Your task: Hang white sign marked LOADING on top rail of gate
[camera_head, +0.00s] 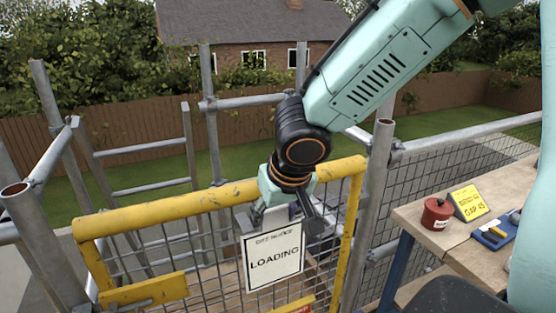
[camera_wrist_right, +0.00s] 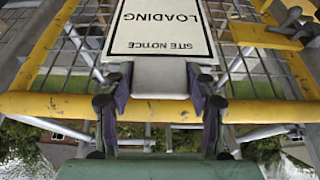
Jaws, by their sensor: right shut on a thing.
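The white sign (camera_head: 273,257) reads LOADING in black letters. In the head view it is upright in front of the gate mesh, just below the yellow top rail (camera_head: 150,214). My right gripper (camera_head: 283,212) is over the rail and shut on the sign's upper part. In the right wrist view the sign (camera_wrist_right: 160,32) appears upside down, with a plain pale piece at its top between the fingers of my right gripper (camera_wrist_right: 160,105). The rail (camera_wrist_right: 45,104) crosses behind the fingers there. I cannot tell whether the sign touches the rail. My left gripper is not in view.
Grey scaffold poles (camera_head: 377,195) stand beside the gate. A wooden bench (camera_head: 420,215) at the right holds a red tin (camera_head: 436,214), a yellow card (camera_head: 469,203) and a blue item (camera_head: 495,232). A yellow plate (camera_head: 145,291) sits low on the gate at left.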

